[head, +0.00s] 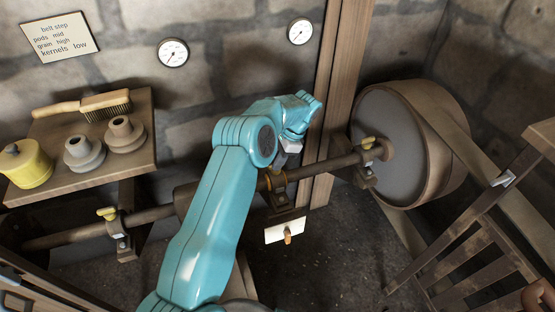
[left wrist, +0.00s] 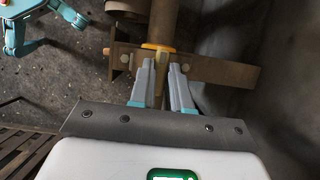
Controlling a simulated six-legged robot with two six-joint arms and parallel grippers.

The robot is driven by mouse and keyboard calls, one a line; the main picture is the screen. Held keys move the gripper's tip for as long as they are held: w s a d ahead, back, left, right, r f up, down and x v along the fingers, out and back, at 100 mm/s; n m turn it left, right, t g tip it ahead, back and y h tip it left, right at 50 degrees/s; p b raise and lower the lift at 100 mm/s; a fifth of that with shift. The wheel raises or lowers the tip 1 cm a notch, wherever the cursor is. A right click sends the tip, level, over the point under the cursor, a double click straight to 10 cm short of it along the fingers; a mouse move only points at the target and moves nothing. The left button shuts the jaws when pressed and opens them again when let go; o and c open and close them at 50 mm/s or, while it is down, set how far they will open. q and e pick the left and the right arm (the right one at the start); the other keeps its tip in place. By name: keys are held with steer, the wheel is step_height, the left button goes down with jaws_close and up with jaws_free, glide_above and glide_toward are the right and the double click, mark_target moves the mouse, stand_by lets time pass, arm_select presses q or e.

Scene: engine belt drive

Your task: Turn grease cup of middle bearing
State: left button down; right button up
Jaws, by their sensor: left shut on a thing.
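In the left wrist view, part of the brass grease cup (left wrist: 160,78) shows between the two grey fingers of the left gripper (left wrist: 163,72). A yellow rim (left wrist: 158,47) shows just past the fingertips.
Other bearings carry yellow grease cups at left (head: 107,213) and right (head: 367,142). A large pulley (head: 385,150) with a belt stands right. A shelf (head: 140,160) holds a brush, a yellow tin and two grey stepped parts. A white card (head: 287,229) hangs below the middle bearing.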

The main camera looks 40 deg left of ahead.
arm_select(q)
steer(key=c, duration=1.1)
jaws_free()
steer(key=shift+p+v, duration=1.3)
steer(key=shift+v, duration=4.7)
steer(key=shift+d+f, duration=0.1)
steer(key=shift+f, duration=0.1)
